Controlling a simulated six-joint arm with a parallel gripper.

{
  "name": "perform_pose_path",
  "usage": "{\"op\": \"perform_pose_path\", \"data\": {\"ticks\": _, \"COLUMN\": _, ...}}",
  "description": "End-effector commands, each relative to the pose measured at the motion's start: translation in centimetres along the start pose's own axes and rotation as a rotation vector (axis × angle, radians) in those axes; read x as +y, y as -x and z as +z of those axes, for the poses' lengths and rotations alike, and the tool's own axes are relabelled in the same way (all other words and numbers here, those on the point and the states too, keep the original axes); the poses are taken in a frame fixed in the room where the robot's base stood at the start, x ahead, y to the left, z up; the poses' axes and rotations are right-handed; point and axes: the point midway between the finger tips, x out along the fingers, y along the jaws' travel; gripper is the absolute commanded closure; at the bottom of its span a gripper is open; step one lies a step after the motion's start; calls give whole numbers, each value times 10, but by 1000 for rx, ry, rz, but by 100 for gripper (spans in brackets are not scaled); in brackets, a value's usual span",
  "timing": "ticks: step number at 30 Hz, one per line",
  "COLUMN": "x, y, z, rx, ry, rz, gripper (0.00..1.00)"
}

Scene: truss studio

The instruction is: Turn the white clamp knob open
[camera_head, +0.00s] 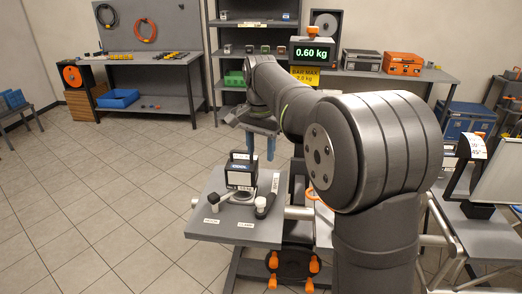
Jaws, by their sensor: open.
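A small white knob (194,202) sits at the left end of a short dark lever on the grey table (215,232), left of centre in the head view. It appears to be the clamp knob; its exact turn angle is too small to tell. A black box-shaped device with a lit screen (241,175) stands just behind and right of it. My gripper (261,156) is open and empty, with two blue-grey fingers pointing down. In the picture it is above and to the right of the knob, apart from it. My arm covers part of the table's right side.
A dark handle (265,206) with a white label stands right of the device. Two small labels lie at the table's front. A display reading 0.60 kg (313,52) stands at the back. The tiled floor (100,200) on the left is clear.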

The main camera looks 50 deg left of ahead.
Motion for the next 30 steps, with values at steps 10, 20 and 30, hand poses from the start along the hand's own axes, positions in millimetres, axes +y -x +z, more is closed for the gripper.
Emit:
{"op": "perform_pose_path", "data": {"ticks": 10, "x": -2, "y": -38, "z": -9, "rx": -20, "ry": 338, "rz": -171, "gripper": 100}}
{"op": "perform_pose_path", "data": {"ticks": 20, "x": 2, "y": -86, "z": -28, "rx": 135, "ry": 795, "rz": -418, "gripper": 100}}
{"op": "perform_pose_path", "data": {"ticks": 30, "x": 27, "y": -123, "z": -57, "rx": 444, "ry": 1125, "rz": -482, "gripper": 100}}
